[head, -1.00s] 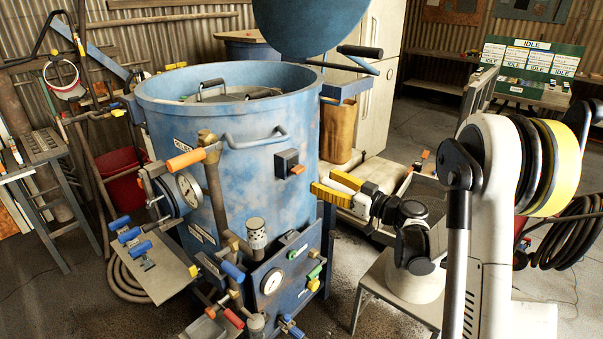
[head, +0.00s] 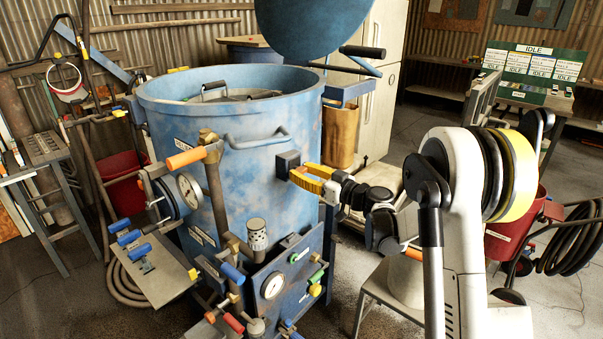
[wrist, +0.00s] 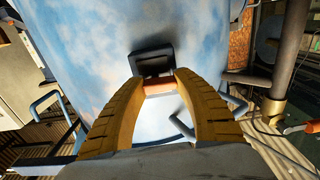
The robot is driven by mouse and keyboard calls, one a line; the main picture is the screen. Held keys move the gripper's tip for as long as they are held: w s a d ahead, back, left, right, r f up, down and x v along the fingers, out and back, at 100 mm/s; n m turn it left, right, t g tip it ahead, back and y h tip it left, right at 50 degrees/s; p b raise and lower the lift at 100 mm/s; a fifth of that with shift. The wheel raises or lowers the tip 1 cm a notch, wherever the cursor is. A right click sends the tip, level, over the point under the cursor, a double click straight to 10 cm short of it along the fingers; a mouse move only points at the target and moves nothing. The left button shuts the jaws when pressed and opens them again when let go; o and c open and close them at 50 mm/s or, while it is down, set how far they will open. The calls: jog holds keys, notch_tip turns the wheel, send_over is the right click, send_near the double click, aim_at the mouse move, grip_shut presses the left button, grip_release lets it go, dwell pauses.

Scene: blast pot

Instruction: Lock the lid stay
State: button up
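The blue pot (head: 190,125) stands upright with its round blue lid (head: 310,25) raised above and behind it. A dark block (head: 288,162) with a small orange piece is fixed to the pot's right side. I cannot tell for sure whether this is the lid stay's lock. My gripper (head: 298,174) has its yellow fingers apart at this block. In the wrist view, the orange piece (wrist: 160,88) lies between the fingertips, in front of the dark block (wrist: 152,62). I cannot tell whether the fingers touch it.
A pipe with an orange handle (head: 186,159) and a gauge (head: 188,190) stand at the pot's front left. A curved handle (head: 255,140) juts from the pot above the block. A blue control panel (head: 290,280) is below.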

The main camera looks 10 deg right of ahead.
jog(key=c, duration=0.4)
jog(key=m, duration=0.3)
jog(key=shift+r+m, duration=0.1)
jog(key=shift+m, duration=0.3)
jog(key=m, duration=0.4)
jog(key=shift+r+b, duration=0.15)
jog(key=shift+b, duration=0.2)
jog(key=m, duration=0.5)
jog(key=shift+w+d+r+m, duration=0.1)
jog(key=shift+w+d+m, duration=0.05)
jog(key=shift+m, duration=0.25)
jog(key=shift+w+d+r+m, duration=0.1)
jog(key=shift+d+m, duration=0.05)
jog(key=shift+m, duration=2.05)
